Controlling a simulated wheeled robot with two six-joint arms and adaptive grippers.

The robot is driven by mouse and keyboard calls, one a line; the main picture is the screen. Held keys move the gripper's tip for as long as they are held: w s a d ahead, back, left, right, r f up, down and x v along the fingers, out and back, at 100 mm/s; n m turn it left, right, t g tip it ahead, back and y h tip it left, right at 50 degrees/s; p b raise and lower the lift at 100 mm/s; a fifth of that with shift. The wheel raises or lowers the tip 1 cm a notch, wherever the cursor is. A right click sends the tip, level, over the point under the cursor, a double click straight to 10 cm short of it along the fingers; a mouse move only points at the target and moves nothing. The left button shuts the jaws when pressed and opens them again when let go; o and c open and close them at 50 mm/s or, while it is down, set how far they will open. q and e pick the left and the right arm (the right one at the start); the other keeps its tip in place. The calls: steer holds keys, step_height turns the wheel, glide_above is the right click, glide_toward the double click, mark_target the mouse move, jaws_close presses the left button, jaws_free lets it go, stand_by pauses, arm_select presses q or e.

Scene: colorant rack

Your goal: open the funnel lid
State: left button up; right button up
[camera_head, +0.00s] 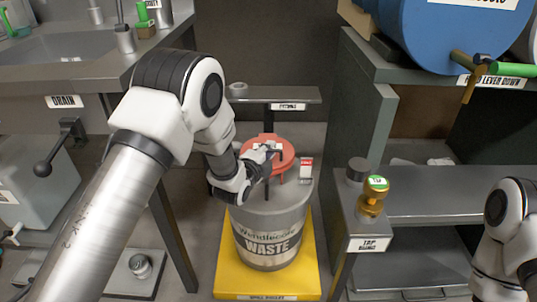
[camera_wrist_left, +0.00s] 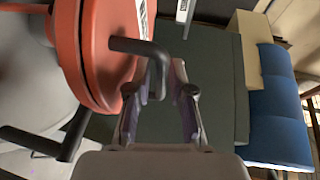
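The orange-red funnel lid (camera_head: 283,147) sits on top of the grey waste drum (camera_head: 268,222). In the left wrist view the lid (camera_wrist_left: 112,40) fills the upper left, lying close against a red rim. A black bent handle (camera_wrist_left: 140,48) sticks out from it. My left gripper (camera_head: 268,152) is over the lid in the head view and partly covers it. In the wrist view my left gripper (camera_wrist_left: 166,80) has its fingers apart, with the bent end of the handle between or just in front of them; contact cannot be told. My right arm shows at the right edge, its gripper out of view.
The drum stands on a yellow spill pallet (camera_head: 228,268). A sink counter (camera_head: 60,70) is at the left. A small shelf (camera_head: 290,95) is behind the drum.

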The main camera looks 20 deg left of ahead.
arm_select(q)
jaws_close()
steer(key=shift+w+r+p, duration=0.1)
steer(key=shift+r+p, duration=0.2)
steer(key=shift+p, duration=0.2)
steer(key=r+g+p, duration=0.1)
steer(key=p, duration=0.2)
steer(key=w+r+g+p, duration=0.1)
steer(key=r+p, duration=0.1)
steer(key=p, duration=0.2)
steer(key=w+r+n+g+p, duration=0.1)
steer(key=r+g+p, duration=0.1)
steer(key=p, duration=0.1)
steer(key=shift+w+a+r, duration=0.15)
steer(key=shift+w+a, duration=0.1)
steer(key=shift+a, duration=0.15)
steer(key=shift+w+r+p, duration=0.1)
steer(key=shift+w+p, duration=0.15)
steer(key=shift+p, duration=0.4)
steer(key=shift+w+a+r, duration=0.15)
steer(key=shift+w, duration=0.05)
steer(key=shift+w+a+r+p, duration=0.15)
steer(key=shift+w+r+p, duration=0.2)
steer(key=shift+w, duration=0.2)
steer(key=shift+w+a+r+p, duration=0.15)
steer(key=shift+w+r+p, duration=0.15)
steer(key=shift+w, duration=0.2)
